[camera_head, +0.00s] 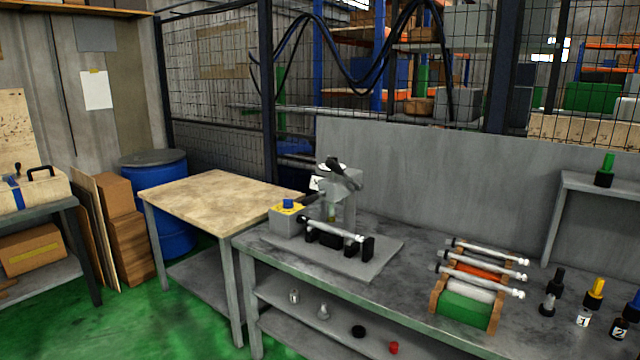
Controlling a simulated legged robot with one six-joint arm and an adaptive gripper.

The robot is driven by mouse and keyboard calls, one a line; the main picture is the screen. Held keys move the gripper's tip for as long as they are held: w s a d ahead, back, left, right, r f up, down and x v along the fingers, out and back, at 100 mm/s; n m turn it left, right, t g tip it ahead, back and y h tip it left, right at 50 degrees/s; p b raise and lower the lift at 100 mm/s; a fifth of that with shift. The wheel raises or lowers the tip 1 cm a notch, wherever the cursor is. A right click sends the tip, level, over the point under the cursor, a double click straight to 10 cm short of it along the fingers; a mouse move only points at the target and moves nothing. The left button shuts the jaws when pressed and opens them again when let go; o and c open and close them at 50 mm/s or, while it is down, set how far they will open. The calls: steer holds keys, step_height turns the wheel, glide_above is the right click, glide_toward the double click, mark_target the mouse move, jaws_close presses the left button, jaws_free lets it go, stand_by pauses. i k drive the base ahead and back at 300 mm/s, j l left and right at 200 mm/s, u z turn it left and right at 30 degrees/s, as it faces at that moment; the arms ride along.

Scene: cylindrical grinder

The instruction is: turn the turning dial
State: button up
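A small cylindrical grinder (371,261) stands on a grey base plate on the metal workbench. At its left end is a grey box with a yellow top (279,209). A blue knob (288,203), which looks like the turning dial, sits on that yellow top; its exact angle is too small to tell. A metal rod (335,230) lies across black supports beside the box. Behind it rises a grey upright head with a dark lever-like part (343,173) on top. My gripper is not in view, and nothing touches the blue knob.
The metal workbench (270,262) has a lower shelf with small parts. A rack of rods (466,309) and several bottles stand to the right. A wooden-topped table (215,193), a blue barrel (177,232) and cardboard boxes are left. Green floor (160,325) is clear at front left.

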mark_target(287, 203)
steer(key=i+j+z, duration=0.1)
steer(key=j, duration=0.25)
steer(key=i+j+z, duration=0.1)
steer(key=j, duration=0.25)
steer(key=i+j+z, duration=0.1)
steer(key=j, duration=0.25)
steer(key=i+j+z, duration=0.1)
steer(key=j, duration=0.3)
steer(key=i+j+z, duration=0.3)
steer(key=i+j, duration=0.7)
steer(key=i, duration=0.2)
steer(key=i+j+z, duration=0.3)
steer(key=i+j, duration=0.75)
steer(key=j, duration=0.2)
